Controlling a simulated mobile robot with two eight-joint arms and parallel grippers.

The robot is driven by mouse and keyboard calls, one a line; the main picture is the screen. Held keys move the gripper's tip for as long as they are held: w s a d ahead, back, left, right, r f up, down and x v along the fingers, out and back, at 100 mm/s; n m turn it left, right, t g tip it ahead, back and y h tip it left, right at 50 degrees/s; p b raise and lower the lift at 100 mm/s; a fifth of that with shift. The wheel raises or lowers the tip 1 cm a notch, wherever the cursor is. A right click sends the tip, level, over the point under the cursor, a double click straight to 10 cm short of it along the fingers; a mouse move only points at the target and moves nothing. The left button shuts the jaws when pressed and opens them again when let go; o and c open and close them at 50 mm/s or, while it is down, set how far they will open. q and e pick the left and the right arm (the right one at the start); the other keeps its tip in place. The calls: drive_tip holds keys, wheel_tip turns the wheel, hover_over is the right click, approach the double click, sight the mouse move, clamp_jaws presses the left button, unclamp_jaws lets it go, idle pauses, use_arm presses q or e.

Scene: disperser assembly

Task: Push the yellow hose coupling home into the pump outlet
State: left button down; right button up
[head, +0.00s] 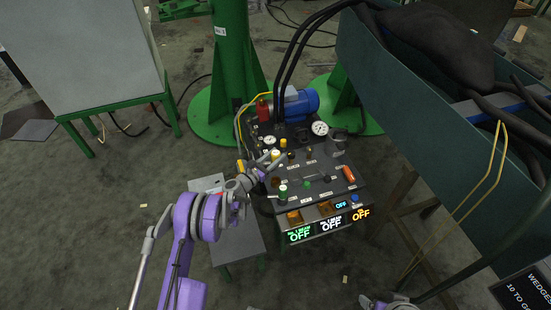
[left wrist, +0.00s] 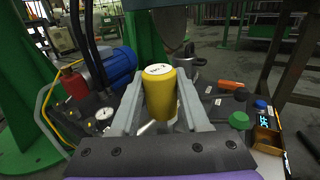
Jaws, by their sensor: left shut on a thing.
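The yellow hose coupling (left wrist: 161,98) is an upright yellow cylinder with a white labelled top. In the left wrist view it stands between the two grey fingers of my left gripper (left wrist: 165,108), which is shut on it. In the head view the left gripper (head: 271,166) is at the left edge of the dark pump panel, and the coupling's pale top (head: 275,155) shows between the fingers. The coupling's lower end is hidden, so I cannot tell how it meets the pump outlet. Part of what looks like my right gripper (head: 388,304) shows at the bottom edge; its fingers are unclear.
A green knob (left wrist: 239,120) and an orange handle (left wrist: 231,85) are right of the gripper. Displays reading OFF (head: 299,234) face front.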

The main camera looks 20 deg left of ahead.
sight(275, 170)
use_arm(q)
drive_tip(key=shift+w+f, duration=0.15)
drive_tip(key=shift+f, duration=0.55)
drive_tip(key=shift+f+b, duration=0.2)
drive_tip(key=shift+b, duration=0.25)
drive_tip(key=shift+f+b, duration=2.05)
drive_tip(key=shift+f, duration=0.65)
drive_tip(key=shift+b, duration=0.7)
drive_tip(key=shift+f+b, duration=0.3)
drive_tip(key=shift+f, duration=0.75)
drive_tip(key=shift+f, duration=0.85)
